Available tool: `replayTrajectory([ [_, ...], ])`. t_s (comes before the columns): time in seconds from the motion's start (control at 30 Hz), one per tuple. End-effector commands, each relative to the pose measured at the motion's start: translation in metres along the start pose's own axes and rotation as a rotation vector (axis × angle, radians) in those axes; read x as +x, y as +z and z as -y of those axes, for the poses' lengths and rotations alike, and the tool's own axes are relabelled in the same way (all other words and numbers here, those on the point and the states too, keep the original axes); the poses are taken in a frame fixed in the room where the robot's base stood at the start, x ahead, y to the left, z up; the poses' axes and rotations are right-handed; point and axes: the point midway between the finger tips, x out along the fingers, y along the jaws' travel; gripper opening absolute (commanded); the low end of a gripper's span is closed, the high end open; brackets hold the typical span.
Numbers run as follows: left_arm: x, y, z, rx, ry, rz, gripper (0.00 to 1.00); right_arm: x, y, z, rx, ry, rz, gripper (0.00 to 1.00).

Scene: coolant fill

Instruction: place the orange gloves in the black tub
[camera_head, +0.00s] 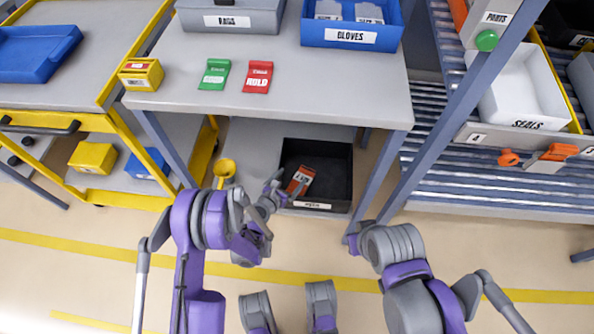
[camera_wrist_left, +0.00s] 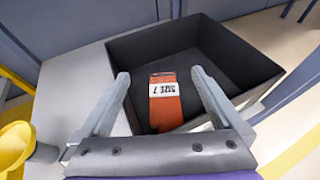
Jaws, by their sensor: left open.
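The orange gloves (camera_head: 301,178), a flat pack with a white label, are inside the black tub (camera_head: 335,193). The tub is on the lower shelf under the grey table. In the left wrist view the gloves (camera_wrist_left: 166,103) appear against the inside of the black tub (camera_wrist_left: 225,55), with the label facing up. My left gripper (camera_head: 288,188) is open at the tub's left side. In the left wrist view its fingers (camera_wrist_left: 160,76) are wide apart, either side of the gloves and not touching them. My right arm shows at the lower right, but its gripper cannot be made out.
The grey table (camera_head: 185,98) above holds a blue gloves bin (camera_head: 350,36), a grey bin (camera_head: 230,16), and green (camera_head: 214,74) and red packs (camera_head: 257,77). A yellow funnel-like item (camera_head: 224,168) stands left of my left gripper. Table legs flank the shelf.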

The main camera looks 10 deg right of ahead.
Motion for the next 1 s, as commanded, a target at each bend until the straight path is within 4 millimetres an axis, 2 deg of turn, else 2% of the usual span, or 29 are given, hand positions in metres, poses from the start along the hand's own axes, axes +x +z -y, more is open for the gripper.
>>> replayTrajectory([
  [0.1, -0.026, 0.001, 0.0, 0.001, 0.001, 0.0, 1.0, -0.003, -0.001, 0.0, 0.0, 0.0, -0.001, 0.0],
  [0.3, -0.049, -0.001, -0.001, 0.0, 0.001, -0.001, 1.0, 0.005, 0.002, 0.0, 0.0, 0.0, 0.002, 0.0],
  [0.7, -0.057, 0.004, -0.002, 0.03, -0.001, -0.007, 1.0, 0.005, 0.002, 0.0, 0.0, 0.0, 0.002, 0.0],
  [0.87, -0.075, 0.034, -0.011, 0.257, -0.015, -0.063, 1.0, 0.005, 0.002, 0.0, 0.0, 0.0, 0.002, 0.0],
  [1.0, -0.111, 0.067, -0.021, 0.602, -0.056, -0.151, 1.0, 0.005, 0.002, 0.0, 0.0, 0.0, 0.002, 0.0],
])
